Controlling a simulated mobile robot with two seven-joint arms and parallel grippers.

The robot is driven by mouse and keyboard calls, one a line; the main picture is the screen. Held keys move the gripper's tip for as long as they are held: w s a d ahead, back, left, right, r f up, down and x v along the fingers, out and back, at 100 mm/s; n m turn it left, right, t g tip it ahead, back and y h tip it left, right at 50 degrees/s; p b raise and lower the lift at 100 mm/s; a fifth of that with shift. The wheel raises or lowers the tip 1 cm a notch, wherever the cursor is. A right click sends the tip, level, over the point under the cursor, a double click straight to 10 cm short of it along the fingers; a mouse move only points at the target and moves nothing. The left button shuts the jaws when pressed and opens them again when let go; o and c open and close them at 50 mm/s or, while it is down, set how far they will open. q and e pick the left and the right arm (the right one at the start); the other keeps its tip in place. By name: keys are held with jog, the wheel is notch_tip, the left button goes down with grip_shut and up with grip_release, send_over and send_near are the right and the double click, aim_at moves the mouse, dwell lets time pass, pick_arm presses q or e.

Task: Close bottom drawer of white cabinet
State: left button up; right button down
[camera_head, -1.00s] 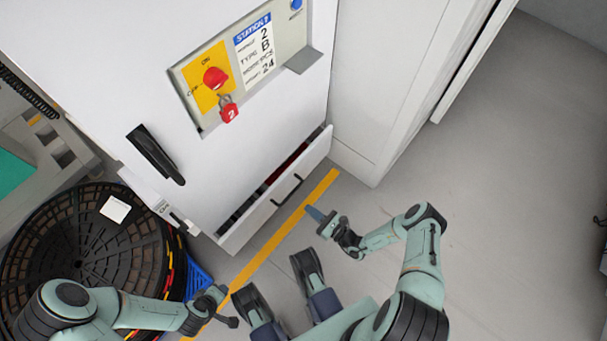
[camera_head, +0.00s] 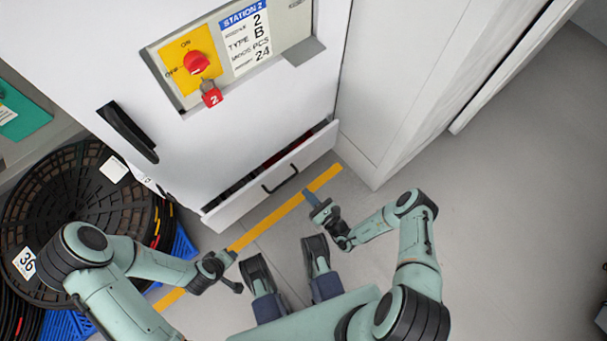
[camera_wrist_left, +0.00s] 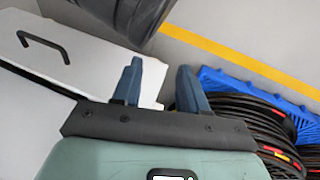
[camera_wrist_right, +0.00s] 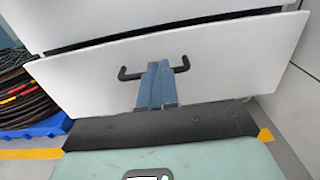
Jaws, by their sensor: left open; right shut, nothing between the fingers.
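The white cabinet (camera_head: 215,140) stands ahead of me in the head view. Its bottom drawer (camera_head: 240,207) is partly pulled out, with a dark gap along its top and something red inside. The drawer front has a black handle (camera_head: 281,181). My right gripper (camera_head: 312,196) is shut and empty, in front of the drawer's right part and apart from it in the head view. In the right wrist view its fingers (camera_wrist_right: 158,84) overlap the middle of the handle (camera_wrist_right: 130,75). My left gripper (camera_head: 230,260) is open and empty, low at the drawer's left; its fingers (camera_wrist_left: 160,85) show apart in the left wrist view.
Black reels (camera_head: 75,205) on a blue pallet (camera_head: 183,247) stand left of the cabinet. A red switch with a padlock (camera_head: 211,94) is on the cabinet front. A yellow floor line (camera_head: 285,208) runs before the drawer.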

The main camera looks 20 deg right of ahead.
aim_at(281, 165)
jog(key=b+x, duration=0.3)
jog(key=x, duration=0.8)
jog(key=shift+w+a+f, duration=0.1)
jog(key=shift+w, duration=0.1)
pick_arm(q)
jog(key=s+a+f+g, duration=0.1)
jog(key=s+f+g, duration=0.1)
jog(key=s+f, duration=0.4)
jog(key=shift+s+f+n+g+b, duration=0.15)
jog(key=shift+s+n+g+b, duration=0.2)
jog(key=shift+s, duration=0.5)
pick_arm(e)
jog(key=shift+w+a, duration=0.2)
jog(key=shift+w, duration=0.45)
